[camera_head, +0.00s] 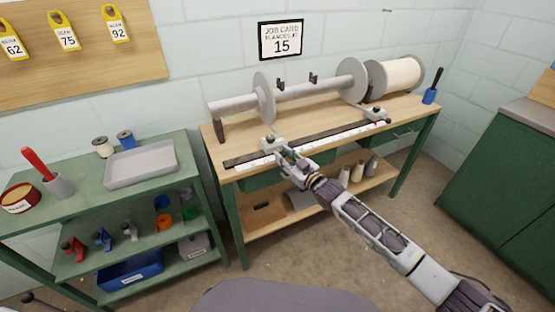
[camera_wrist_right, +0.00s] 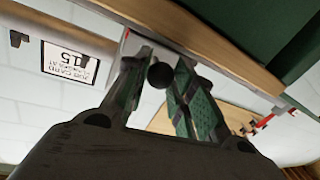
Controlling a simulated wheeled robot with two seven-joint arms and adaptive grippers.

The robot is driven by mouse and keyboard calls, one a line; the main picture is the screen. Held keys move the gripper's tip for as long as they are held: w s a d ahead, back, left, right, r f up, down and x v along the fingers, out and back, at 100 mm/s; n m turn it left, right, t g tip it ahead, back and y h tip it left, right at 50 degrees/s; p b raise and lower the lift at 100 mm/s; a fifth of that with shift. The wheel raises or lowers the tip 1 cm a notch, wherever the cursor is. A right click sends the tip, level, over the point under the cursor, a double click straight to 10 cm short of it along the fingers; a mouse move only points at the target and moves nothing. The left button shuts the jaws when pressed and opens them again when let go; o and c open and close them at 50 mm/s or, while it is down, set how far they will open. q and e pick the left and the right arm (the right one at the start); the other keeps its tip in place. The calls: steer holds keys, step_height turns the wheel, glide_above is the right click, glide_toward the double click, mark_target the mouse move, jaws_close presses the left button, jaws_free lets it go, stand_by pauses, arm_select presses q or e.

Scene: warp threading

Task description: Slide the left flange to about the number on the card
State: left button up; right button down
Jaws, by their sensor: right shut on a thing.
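The job card (camera_head: 281,40) on the wall reads "FLANGE AT 15"; it also shows upside down in the wrist view (camera_wrist_right: 72,62). The left flange (camera_head: 264,97) is a grey disc on the roller, above a white slider block (camera_head: 273,144) on the dark rail. The right flange (camera_head: 351,80) stands farther right. A pale scale (camera_head: 312,145) runs along the rail; its numbers are too small to read. My right gripper (camera_head: 283,152) is at the left slider. In the wrist view its fingers close around a dark round knob (camera_wrist_right: 160,75). My left gripper is out of view.
The rail lies along the front of the wooden bench (camera_head: 405,106). The right slider block (camera_head: 375,115) sits near its right end, with a wound spool (camera_head: 403,74) behind. A green shelf unit with a grey tray (camera_head: 142,164) stands left, and a green cabinet (camera_head: 505,165) right.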

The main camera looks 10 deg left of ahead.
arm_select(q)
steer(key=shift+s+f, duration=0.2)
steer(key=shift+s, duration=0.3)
arm_select(e)
steer(key=shift+d, duration=0.1)
steer(key=c, duration=1.2)
jaws_free()
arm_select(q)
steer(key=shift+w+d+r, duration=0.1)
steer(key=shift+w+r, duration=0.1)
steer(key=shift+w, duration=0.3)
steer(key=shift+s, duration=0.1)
arm_select(e)
steer(key=shift+d, duration=0.1)
steer(key=shift+v, duration=5.85)
